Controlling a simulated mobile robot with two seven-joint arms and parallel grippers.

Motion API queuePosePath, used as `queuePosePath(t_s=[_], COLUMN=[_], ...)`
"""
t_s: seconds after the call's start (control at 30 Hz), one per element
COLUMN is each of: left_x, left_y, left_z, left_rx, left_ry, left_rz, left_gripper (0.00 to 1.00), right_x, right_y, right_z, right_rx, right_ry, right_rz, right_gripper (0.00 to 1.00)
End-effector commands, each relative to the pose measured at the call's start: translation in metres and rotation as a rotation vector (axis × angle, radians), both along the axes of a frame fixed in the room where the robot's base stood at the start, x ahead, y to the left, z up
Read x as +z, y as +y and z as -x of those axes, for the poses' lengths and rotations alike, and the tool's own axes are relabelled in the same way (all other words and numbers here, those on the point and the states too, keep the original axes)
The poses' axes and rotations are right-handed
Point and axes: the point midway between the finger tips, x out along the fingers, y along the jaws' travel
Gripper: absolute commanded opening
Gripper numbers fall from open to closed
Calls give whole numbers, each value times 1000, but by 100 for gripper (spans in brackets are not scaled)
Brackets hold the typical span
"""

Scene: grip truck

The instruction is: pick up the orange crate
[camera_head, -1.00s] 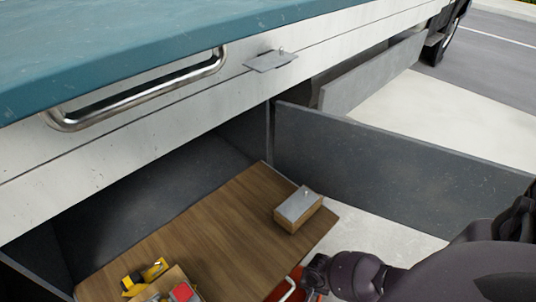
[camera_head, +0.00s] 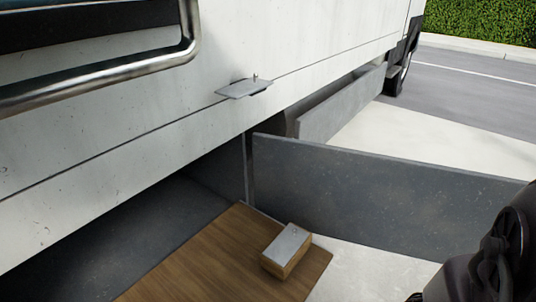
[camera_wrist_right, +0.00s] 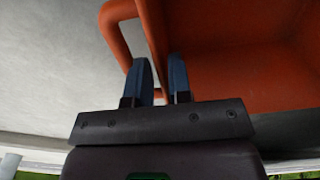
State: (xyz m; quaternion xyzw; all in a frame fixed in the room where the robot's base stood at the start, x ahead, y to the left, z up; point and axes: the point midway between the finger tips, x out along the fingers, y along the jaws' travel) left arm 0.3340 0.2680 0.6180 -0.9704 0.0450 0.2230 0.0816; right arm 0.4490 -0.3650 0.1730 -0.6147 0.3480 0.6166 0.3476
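The orange crate (camera_wrist_right: 235,75) fills the upper right of the right wrist view, open towards the camera. A loop handle (camera_wrist_right: 115,38) stands out from its left wall. My right gripper (camera_wrist_right: 161,75) has its two blue-grey fingers close together, one on each side of the crate's wall edge beside the handle, with the thin wall between them. The crate is outside the head view, and so are my right fingertips; only my dark arm shows at the lower right there. My left gripper is in neither view.
The truck's white side (camera_head: 100,130) and a metal handle (camera_head: 110,75) are close at the left. A wooden board (camera_head: 215,260) carries a grey-topped wooden block (camera_head: 287,250). A dark grey panel (camera_head: 390,195) stands behind. Pale ground (camera_head: 365,275) is clear beside the board.

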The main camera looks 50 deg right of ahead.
Motion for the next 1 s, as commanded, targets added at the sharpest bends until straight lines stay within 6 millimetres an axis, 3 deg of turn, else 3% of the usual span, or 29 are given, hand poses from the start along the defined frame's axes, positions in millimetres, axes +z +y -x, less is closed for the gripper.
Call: queuePosePath(t_s=[0.1,0.4,0.53,1.0], left_x=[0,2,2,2], left_y=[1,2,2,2], left_z=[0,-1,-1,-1], left_rx=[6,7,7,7], left_ry=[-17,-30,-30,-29], left_rz=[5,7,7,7], left_gripper=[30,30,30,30], right_x=[-8,-7,-7,-7], right_y=[-1,0,0,0], right_z=[1,-2,-2,-1], right_rx=[0,0,0,0], right_ry=[2,-3,-3,-3], right_rz=[1,1,1,1], right_gripper=[19,19,0,0])
